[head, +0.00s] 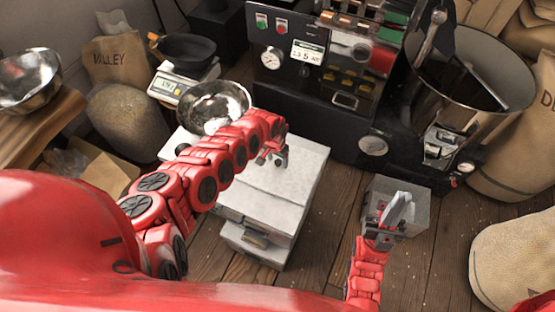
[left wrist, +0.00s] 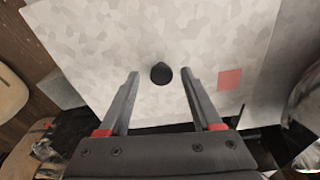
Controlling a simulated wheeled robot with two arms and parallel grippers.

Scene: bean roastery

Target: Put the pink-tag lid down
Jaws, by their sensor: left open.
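The pink-tag lid (left wrist: 215,45) is a pale, mottled flat panel in the left wrist view, with a dark round knob (left wrist: 161,72) and a pink square tag (left wrist: 229,79). My left gripper (left wrist: 160,74) is open. The knob shows between its fingertips, with a gap on both sides. In the head view, my left gripper (head: 272,158) is over the pale top of a white box-shaped unit (head: 265,198); my arm hides part of that top, and I cannot make out the tag there. My right gripper (head: 395,210) is over a grey, see-through bin (head: 418,205); its jaw state is unclear.
A metal bowl (head: 215,103) stands behind my left arm. A scale (head: 183,80) with a black pan (head: 185,50) is farther back. The black roaster (head: 330,115) and its drum (head: 460,75) fill the back right. Wooden floor (head: 330,225) is clear between unit and bin.

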